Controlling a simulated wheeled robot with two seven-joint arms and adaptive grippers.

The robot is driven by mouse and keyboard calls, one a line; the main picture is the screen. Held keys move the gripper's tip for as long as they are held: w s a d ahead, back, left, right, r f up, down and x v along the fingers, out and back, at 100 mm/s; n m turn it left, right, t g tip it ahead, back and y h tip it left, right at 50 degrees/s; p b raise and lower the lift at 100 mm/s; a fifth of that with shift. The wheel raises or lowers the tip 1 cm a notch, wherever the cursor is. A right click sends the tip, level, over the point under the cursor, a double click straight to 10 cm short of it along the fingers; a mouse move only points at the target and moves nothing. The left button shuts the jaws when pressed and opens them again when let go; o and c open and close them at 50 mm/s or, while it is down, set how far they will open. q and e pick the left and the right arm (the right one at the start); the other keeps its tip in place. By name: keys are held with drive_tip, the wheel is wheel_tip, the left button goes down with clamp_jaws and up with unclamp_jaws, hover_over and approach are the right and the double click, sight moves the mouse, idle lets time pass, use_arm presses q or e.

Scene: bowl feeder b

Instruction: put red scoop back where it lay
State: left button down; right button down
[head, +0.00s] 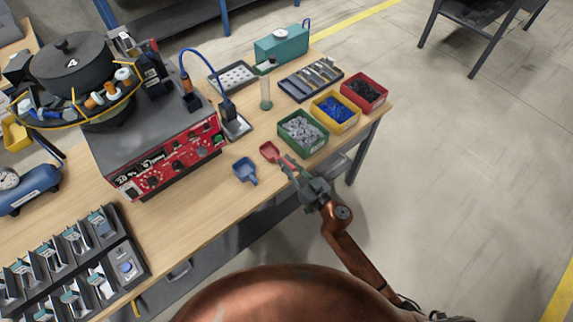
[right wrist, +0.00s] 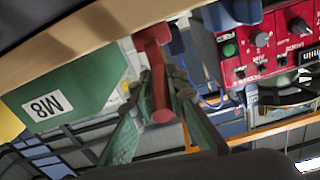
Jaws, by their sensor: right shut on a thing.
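The red scoop (head: 269,150) is at the front edge of the wooden table in the head view, left of the green bin. My right gripper (head: 287,162) is shut on its handle. In the right wrist view the scoop's red handle (right wrist: 160,92) stands between the two fingers of the gripper (right wrist: 158,85). I cannot tell whether the scoop touches the table. A blue scoop (head: 245,170) lies on the table to the left of the red one. My left gripper is not in view.
A green bin (head: 303,131) marked M8 with grey parts stands just right of the red scoop. Yellow (head: 335,111) and red (head: 364,92) bins stand beyond it. The red-fronted machine (head: 170,158) is at left. Bare table lies around the blue scoop.

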drive_tip(key=shift+f, duration=0.3)
drive_tip(key=shift+r, duration=0.15)
drive_tip(key=c, duration=1.9)
unclamp_jaws()
